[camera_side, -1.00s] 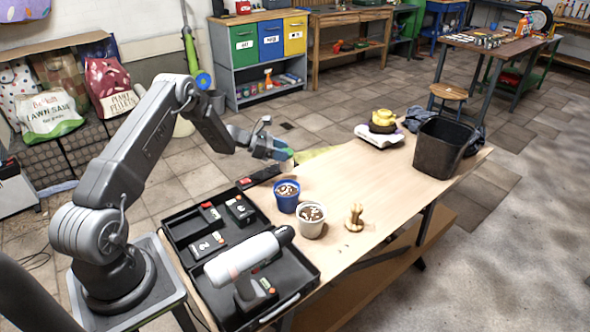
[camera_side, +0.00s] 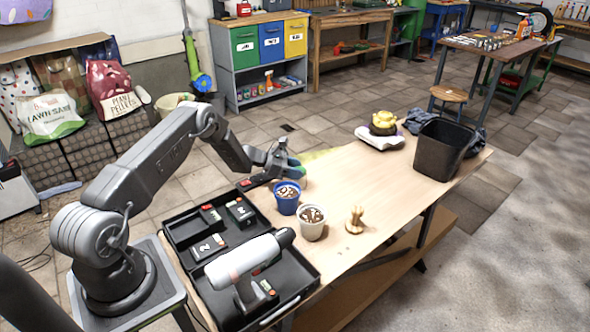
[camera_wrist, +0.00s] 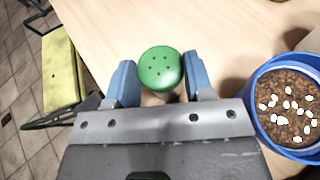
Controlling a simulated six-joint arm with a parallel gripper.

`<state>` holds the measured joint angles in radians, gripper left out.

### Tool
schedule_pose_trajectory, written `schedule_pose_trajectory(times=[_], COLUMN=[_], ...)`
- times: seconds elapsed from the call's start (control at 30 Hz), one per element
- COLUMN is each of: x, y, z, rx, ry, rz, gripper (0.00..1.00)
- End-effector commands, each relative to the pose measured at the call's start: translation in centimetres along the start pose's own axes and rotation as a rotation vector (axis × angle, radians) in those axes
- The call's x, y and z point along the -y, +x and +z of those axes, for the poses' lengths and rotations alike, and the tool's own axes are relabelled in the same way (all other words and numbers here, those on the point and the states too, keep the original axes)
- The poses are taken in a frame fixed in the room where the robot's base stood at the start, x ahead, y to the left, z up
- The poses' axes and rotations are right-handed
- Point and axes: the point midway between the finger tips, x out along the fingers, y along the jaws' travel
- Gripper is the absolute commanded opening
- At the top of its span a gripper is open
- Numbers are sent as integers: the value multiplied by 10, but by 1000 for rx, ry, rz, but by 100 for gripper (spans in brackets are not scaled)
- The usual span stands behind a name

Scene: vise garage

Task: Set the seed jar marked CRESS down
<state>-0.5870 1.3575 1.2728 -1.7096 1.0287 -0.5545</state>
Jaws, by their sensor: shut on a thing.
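My gripper (camera_wrist: 160,80) has blue fingers shut on a seed jar (camera_wrist: 160,68), seen from above as a round green lid with small holes. No label shows, so I cannot read CRESS. In the side view my gripper (camera_side: 285,166) points down over the far-left end of the wooden table (camera_side: 400,185), behind the blue pot. The fingers hide most of the jar there, and I cannot tell whether its base touches the wood. In the wrist view, the blue pot (camera_wrist: 255,100) of soil and white bits stands right of the jar, apart from it.
The blue pot (camera_side: 287,205) and a white pot (camera_side: 311,229) stand by a wooden piece (camera_side: 355,222). A black tool case (camera_side: 312,281) holds a drill and batteries. A scale (camera_side: 375,138) with a yellow item and a black bin (camera_side: 418,160) are farther right. Mid-table is clear.

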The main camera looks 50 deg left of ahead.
Motion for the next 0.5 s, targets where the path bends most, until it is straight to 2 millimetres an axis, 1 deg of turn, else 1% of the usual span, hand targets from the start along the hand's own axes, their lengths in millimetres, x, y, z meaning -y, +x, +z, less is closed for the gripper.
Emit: schedule_pose_trajectory(times=[0.07,0.1,0.33,0.37,0.5], x=[0,0,0,0,0], y=[1,1,1,1,1], z=[-2,-2,-2,-2,-2], rx=[0,0,0,0,0], ry=[0,0,0,0,0], rz=[0,0,0,0,0], gripper=[23,49,71,73,73])
